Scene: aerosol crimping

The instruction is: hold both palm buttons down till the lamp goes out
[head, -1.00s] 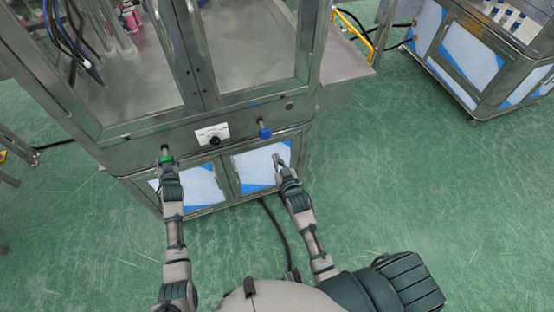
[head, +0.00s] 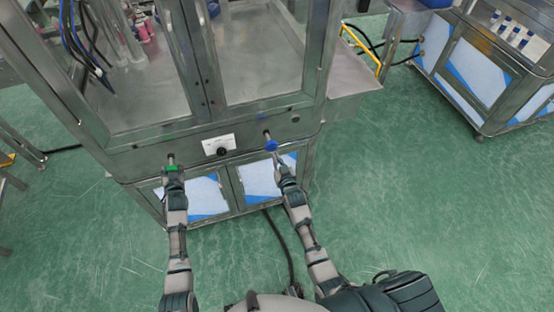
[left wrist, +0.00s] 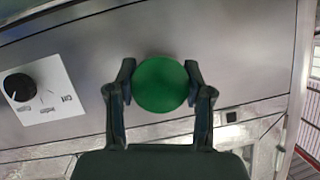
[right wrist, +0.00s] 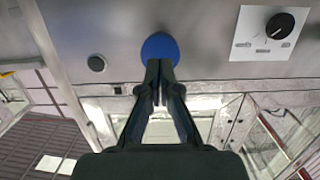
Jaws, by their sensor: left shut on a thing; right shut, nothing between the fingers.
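The green palm button (head: 173,168) is on the left of the machine's front panel. My left gripper (left wrist: 160,88) has its fingers on either side of the green button (left wrist: 160,84), shut on its rim. The blue palm button (head: 270,146) is on the right of the panel. My right gripper (right wrist: 160,68) is shut and empty, its fingertips at the lower edge of the blue button (right wrist: 160,48). They overlap it in the picture; I cannot tell if they press it. No lit lamp can be made out.
A black knob on a white plate (head: 219,145) sits between the buttons. A small dark round fitting (right wrist: 96,63) is beside the blue button. Glass-windowed doors are above, cabinet doors below. A dark cable (head: 279,235) runs over the green floor. Another cabinet (head: 480,70) stands at right.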

